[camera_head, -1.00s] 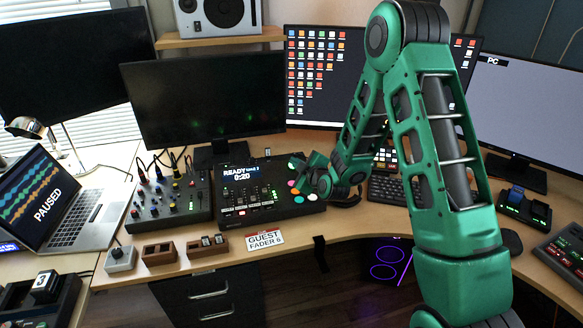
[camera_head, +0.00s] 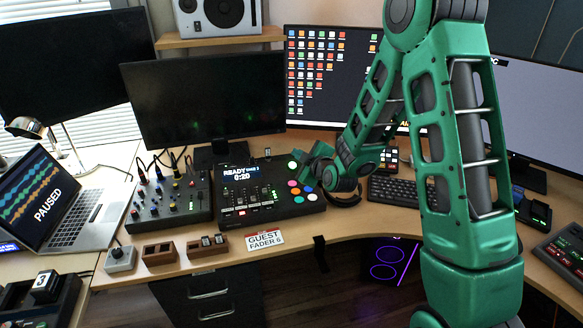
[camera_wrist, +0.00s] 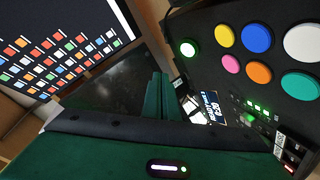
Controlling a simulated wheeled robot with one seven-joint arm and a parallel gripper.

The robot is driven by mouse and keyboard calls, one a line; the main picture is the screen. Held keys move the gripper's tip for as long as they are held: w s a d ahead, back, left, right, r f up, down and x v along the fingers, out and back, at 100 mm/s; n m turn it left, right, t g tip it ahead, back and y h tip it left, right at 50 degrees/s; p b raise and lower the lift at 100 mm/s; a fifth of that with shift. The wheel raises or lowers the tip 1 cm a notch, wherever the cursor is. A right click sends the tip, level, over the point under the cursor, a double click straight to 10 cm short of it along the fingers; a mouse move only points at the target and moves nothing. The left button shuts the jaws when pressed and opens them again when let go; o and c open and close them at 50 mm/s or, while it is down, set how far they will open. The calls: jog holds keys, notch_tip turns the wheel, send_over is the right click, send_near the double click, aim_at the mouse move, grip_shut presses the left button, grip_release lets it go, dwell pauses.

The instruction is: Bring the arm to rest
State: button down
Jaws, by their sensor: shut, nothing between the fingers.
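My green arm comes down from the upper right of the head view and folds forward over the desk. My gripper (camera_head: 316,157) is above the right end of the console with coloured buttons (camera_head: 266,201). In the wrist view my gripper (camera_wrist: 158,90) is shut with its fingers together and nothing between them. The console (camera_wrist: 245,85) lies to the right of the fingers there, with its big round buttons in clear view. The fingertips appear apart from the console, but the exact gap is hard to tell.
A mixer (camera_head: 170,202), a laptop (camera_head: 75,212) and a dark monitor (camera_head: 203,100) stand left of the arm. A keyboard (camera_head: 390,193) and the icon screen (camera_head: 318,70) are near or behind it. The desk's front edge has small wooden boxes (camera_head: 159,253) and a label card (camera_head: 264,239).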

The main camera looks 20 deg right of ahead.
dwell(0.4)
jog(key=s+d+r+m+g+h, duration=0.2)
jog(key=s+d+m+g, duration=0.25)
jog(key=s+d, duration=0.5)
jog(key=s+d+r+m+g+h, duration=0.25)
jog(key=s+d+m+g, duration=0.35)
jog(key=s, duration=0.6)
jog(key=s+d+r+m+g+y, duration=0.1)
jog(key=s+m, duration=0.3)
jog(key=s, duration=0.9)
jog(key=s+r+m+g+y, duration=0.1)
jog(key=s+r+m+g, duration=0.2)
jog(key=s, duration=1)
jog(key=shift+d+r+m, duration=0.15)
jog(key=shift+d+m, duration=0.2)
jog(key=shift+y, duration=0.25)
